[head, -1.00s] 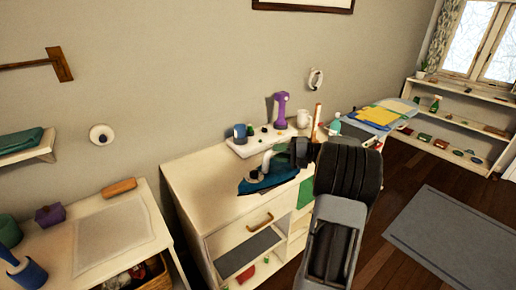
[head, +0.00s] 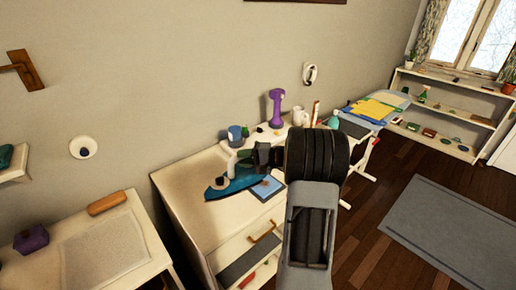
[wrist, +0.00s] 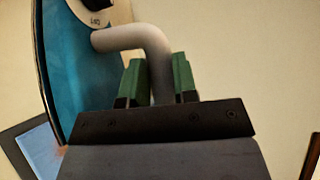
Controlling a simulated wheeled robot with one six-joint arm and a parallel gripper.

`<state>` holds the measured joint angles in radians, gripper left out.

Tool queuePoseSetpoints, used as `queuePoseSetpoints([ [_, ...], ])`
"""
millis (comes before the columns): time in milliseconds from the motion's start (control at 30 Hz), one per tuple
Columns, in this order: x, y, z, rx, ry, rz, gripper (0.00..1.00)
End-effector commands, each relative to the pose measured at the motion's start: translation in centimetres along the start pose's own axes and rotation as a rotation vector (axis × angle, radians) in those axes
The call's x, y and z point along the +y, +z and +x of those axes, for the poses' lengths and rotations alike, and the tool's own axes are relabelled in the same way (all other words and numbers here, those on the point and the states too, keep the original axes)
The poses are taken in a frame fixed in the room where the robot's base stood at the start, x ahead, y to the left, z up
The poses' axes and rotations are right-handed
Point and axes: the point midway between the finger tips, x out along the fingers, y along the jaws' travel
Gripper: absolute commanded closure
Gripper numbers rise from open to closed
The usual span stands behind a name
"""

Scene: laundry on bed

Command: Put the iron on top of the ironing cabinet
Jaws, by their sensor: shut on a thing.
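The iron (head: 222,188), with a teal body and a pale handle, is over the top of the cream ironing cabinet (head: 182,192). I cannot tell whether it touches the top. My gripper (head: 260,157) reaches in from the right and is shut on the iron's handle. In the wrist view the green fingertips (wrist: 158,82) stand on both sides of the curved handle (wrist: 135,38), and the teal body (wrist: 80,75) fills the left side. My arm hides the cabinet's right part.
A blue-faced flat panel (head: 269,187) lies by the iron on the cabinet. Behind stand a blue item (head: 235,136), a purple device (head: 275,105) and a white mug (head: 299,117). The cabinet top's left part is clear. A table (head: 75,275) stands at left.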

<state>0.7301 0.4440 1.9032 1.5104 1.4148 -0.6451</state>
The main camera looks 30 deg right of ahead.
Motion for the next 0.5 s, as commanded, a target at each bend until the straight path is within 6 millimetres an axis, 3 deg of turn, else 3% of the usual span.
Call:
queuePoseSetpoints([
  [67, 0.1, 0.8, 1.4, -0.003, -0.003, 0.0, 1.0],
  [200, 2.1, 1.4, 3.0, 0.0, -0.003, 0.003, 1.0],
  [500, 4.6, 2.1, 5.2, 0.002, -0.004, -0.001, 1.0],
])
